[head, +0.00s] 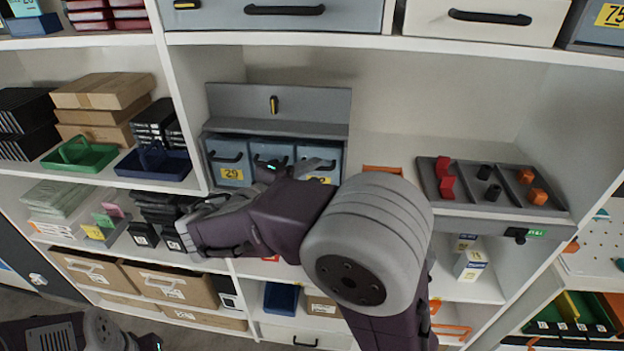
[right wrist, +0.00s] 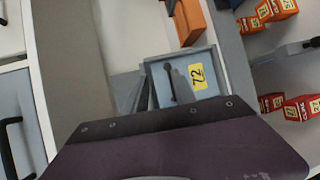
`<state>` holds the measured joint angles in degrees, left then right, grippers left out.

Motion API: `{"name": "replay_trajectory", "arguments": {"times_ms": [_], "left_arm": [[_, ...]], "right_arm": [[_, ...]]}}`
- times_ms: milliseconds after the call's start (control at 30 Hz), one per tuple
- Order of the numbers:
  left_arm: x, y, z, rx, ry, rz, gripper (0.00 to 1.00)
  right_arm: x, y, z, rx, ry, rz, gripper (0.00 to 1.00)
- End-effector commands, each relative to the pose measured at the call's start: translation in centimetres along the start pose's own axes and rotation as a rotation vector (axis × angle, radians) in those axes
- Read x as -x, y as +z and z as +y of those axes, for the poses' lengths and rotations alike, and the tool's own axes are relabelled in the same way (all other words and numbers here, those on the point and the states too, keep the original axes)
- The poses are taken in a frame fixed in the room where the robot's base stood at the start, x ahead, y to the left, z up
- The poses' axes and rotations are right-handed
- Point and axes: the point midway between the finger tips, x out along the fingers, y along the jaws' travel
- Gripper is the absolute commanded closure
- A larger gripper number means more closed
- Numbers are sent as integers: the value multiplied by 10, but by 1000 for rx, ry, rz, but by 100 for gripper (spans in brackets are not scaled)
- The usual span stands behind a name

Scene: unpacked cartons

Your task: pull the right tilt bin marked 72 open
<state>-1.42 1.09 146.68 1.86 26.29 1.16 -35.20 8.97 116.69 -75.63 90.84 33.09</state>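The right tilt bin (right wrist: 206,62) is blue-grey with a yellow 72 label and a dark handle (right wrist: 168,72) in the right wrist view. The bin looks shut. My left gripper is out of view; only part of its arm shows at the lower left.
The bin marked 29 (head: 229,160) and a middle bin (head: 271,151) stand to the left in a grey rack (head: 280,100). A grey tray (head: 455,176) with red, black and orange pieces is on the right. An orange box (right wrist: 187,22) lies near the bin.

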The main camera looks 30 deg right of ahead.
Motion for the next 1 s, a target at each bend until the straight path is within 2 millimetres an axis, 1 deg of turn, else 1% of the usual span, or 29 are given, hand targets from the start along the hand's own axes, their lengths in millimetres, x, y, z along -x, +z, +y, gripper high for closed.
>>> {"name": "replay_trajectory", "arguments": {"times_ms": [33,100,167,267,367,600,700,833,1000], "left_arm": [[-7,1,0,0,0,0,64],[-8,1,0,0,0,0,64],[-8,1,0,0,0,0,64],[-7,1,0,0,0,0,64],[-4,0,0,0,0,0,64],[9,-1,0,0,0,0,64],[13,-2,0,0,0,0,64],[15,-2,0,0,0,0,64],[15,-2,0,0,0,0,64]], "right_arm": [[16,-13,-12,15,1,56,68],[30,-22,-18,33,4,101,68],[36,-24,-19,38,4,119,68],[37,-25,-18,40,3,122,68],[28,-25,-17,41,3,118,68],[-22,-30,-16,43,1,112,68],[-39,-32,-17,43,1,115,68],[-51,-34,-18,43,1,118,68],[-54,-35,-19,42,1,119,68]]}}
